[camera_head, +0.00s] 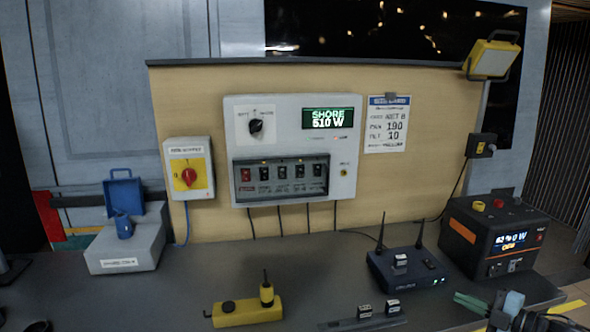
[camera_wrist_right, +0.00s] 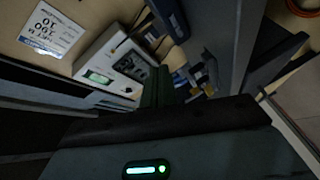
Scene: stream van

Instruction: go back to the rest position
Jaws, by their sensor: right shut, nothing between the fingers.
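My right gripper (camera_head: 462,299) is at the lower right of the head view, its green fingers together and pointing left with nothing between them. It is over the front right part of the grey worktop (camera_head: 180,290), in front of the black power unit (camera_head: 497,237). In the right wrist view the dark green fingers (camera_wrist_right: 160,88) are also together and empty, and the view is tilted. I cannot make out my left gripper in the head view.
A router (camera_head: 408,268) with antennas stands left of the power unit. A yellow device (camera_head: 245,312) lies at the front middle, with a dark strip (camera_head: 362,322) to its right. A grey box (camera_head: 125,248) stands at left. The switch panel (camera_head: 290,150) is on the back board.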

